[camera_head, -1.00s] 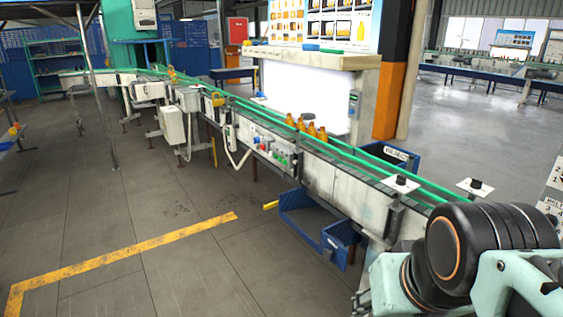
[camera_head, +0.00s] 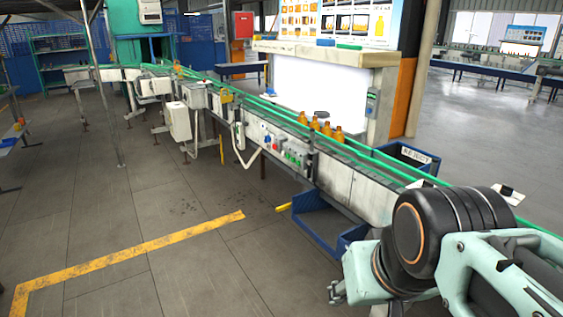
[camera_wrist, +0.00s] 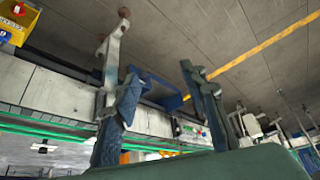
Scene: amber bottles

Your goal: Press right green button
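The control panel (camera_head: 282,148) is on the near side of the conveyor, in the middle of the head view. It carries small red, blue and green buttons. The right green button (camera_head: 299,159) is near the panel's right end, but it is tiny here. In the wrist view the panel (camera_wrist: 192,130) appears small, between and beyond the fingers, near the right one. My gripper (camera_wrist: 160,75) is open and empty, its two dark fingers wide apart. It is apart from the panel, touching nothing. In the head view my arm fills the lower right.
The conveyor (camera_head: 355,185) with green rails runs diagonally, carrying several amber bottles (camera_head: 320,126). A blue bin (camera_head: 325,225) sits below it, near my arm. A reject bin (camera_head: 412,157) stands behind.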

